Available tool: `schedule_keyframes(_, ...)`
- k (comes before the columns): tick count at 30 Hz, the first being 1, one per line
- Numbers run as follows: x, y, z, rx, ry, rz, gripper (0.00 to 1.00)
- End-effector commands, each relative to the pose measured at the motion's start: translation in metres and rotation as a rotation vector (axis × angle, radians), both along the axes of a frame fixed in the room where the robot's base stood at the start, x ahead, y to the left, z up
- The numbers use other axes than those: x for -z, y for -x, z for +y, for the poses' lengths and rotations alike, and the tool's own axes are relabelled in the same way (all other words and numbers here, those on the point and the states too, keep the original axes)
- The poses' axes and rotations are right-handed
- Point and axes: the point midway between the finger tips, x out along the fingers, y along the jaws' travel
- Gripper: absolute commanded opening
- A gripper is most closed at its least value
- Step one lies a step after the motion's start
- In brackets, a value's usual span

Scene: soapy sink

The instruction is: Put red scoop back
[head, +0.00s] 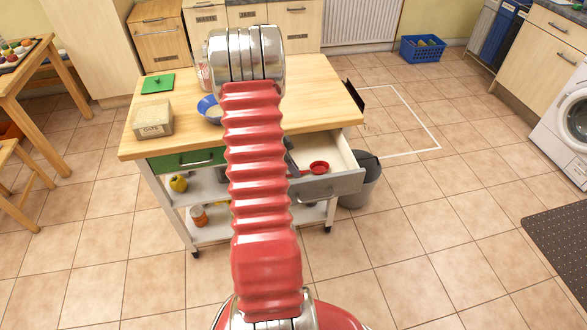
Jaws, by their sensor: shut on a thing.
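The red scoop (319,167) shows as a small round red bowl at the open drawer (335,160) on the right of the wooden-topped trolley. My gripper (302,173) shows only as a dark grey part beside the scoop, mostly hidden behind my red arm. It is shut on the red scoop at its left side. The scoop appears inside the drawer's outline, but I cannot tell whether it touches the drawer floor. The drawer is pulled out, with a pale inside and a grey front.
On the trolley top (310,110) are an oats box (153,118), a green board (158,83) and a blue bowl (209,109). A closed green drawer (187,160) is at left. A grey bin (360,185) stands right of the open drawer.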

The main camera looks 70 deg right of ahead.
Motion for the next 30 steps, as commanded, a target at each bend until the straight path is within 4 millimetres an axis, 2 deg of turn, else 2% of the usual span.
schedule_keyframes(6, 0.002, 0.0, 0.0, 0.0, -0.001, 0.0, 0.0)
schedule_keyframes(7, 0.002, 0.0, 0.0, 0.0, 0.0, 0.0, 0.13)
schedule_keyframes(15, 0.002, 0.0, 0.0, 0.0, 0.0, 0.0, 0.31)
schedule_keyframes(24, 0.0, 0.0, 0.0, 0.001, 0.0, 0.0, 0.31)
schedule_keyframes(30, -0.015, -0.006, 0.003, 0.0, 0.002, -0.001, 0.31)
